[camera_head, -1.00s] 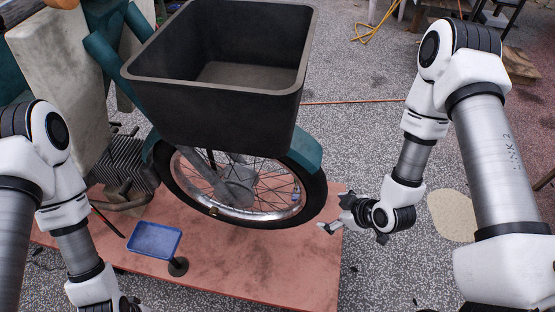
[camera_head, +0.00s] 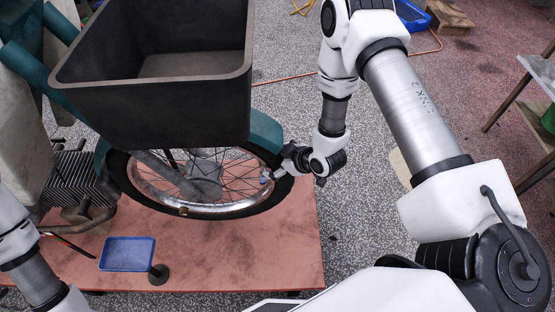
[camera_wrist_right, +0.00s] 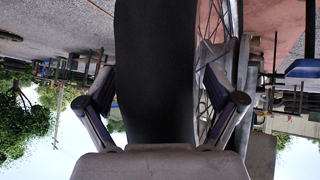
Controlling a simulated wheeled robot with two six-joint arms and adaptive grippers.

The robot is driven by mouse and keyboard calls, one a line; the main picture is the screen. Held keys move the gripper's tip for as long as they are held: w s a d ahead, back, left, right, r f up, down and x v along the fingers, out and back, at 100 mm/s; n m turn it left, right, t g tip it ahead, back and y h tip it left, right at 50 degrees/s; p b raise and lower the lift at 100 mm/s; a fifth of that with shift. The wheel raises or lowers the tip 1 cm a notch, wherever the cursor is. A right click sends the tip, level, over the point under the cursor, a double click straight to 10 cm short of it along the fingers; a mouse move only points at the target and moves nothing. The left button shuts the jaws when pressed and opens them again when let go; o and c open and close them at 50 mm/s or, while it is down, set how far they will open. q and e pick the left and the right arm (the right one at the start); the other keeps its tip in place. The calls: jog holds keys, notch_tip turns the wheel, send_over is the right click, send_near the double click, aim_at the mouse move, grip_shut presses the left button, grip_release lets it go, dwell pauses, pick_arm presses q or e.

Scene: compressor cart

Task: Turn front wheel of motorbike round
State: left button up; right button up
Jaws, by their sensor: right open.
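The motorbike's front wheel (camera_head: 203,188), with a black tyre, spokes and a shiny rim, stands below the black front box, which hides its top. My right gripper (camera_head: 276,174) is at the wheel's right side, by the teal mudguard's lower end. In the right wrist view the black tyre (camera_wrist_right: 155,75) runs up the middle between the two spread fingers of my right gripper (camera_wrist_right: 160,105), with a gap on each side. Spokes show to the right of the tyre. My left arm shows at the lower left; its gripper is out of the picture.
The black box (camera_head: 150,110) overhangs the wheel. A reddish platform (camera_head: 225,255) lies under the bike. A blue tray (camera_head: 127,253) and a small dark stand (camera_head: 158,274) are in front of the wheel. A table (camera_head: 540,75) stands at the right. Speckled floor is open between.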

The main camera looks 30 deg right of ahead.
jog(key=c, duration=1.7)
jog(key=shift+o, duration=0.2)
pick_arm(q)
jog(key=shift+f, duration=0.15)
pick_arm(e)
jog(key=shift+f, duration=0.15)
